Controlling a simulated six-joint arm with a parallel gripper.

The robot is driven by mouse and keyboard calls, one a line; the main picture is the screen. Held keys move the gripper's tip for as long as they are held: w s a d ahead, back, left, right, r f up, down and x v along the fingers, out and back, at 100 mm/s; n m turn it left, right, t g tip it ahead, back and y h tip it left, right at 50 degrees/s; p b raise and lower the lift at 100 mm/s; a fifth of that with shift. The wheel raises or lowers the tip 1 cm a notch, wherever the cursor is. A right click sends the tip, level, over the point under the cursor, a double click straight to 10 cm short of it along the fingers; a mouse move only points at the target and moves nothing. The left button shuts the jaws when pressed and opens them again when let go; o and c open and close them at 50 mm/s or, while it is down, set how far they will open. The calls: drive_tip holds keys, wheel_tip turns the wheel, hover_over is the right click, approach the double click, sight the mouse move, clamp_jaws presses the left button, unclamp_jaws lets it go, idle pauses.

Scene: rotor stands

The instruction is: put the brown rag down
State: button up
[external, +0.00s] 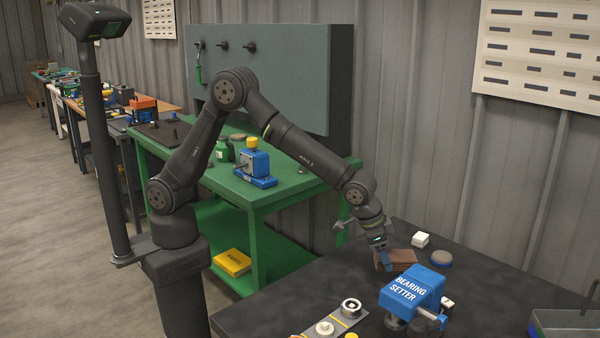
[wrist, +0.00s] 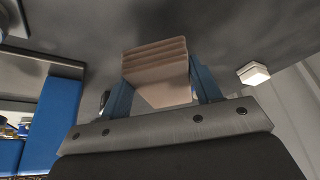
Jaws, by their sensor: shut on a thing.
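The brown rag (external: 391,262) is a folded, layered block near the back of the dark table (external: 285,292). My gripper (external: 398,262) points down at it and is shut on it. In the wrist view the rag (wrist: 157,70) sits between the two blue fingers of my gripper (wrist: 158,85), its folded layers facing the camera. In the external view the rag is low, at or just above the table top; I cannot tell whether it touches. The fingers partly cover it there.
A blue bearing setter (external: 412,287) stands just in front of the rag. A white block (external: 420,240) and a round grey-blue item (external: 441,258) lie behind and right. A strip with round parts (external: 325,328) lies at the front. A grey tray (external: 565,325) is at the right edge.

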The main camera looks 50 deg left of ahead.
drive_tip(key=shift+f, duration=2)
drive_tip(key=shift+f, duration=0.1)
drive_tip(key=o, duration=1)
drive_tip(key=shift+r, duration=0.45)
drive_tip(key=v, duration=1.1)
drive_tip(key=shift+s+a+r, duration=0.1)
drive_tip(key=shift+s, duration=0.05)
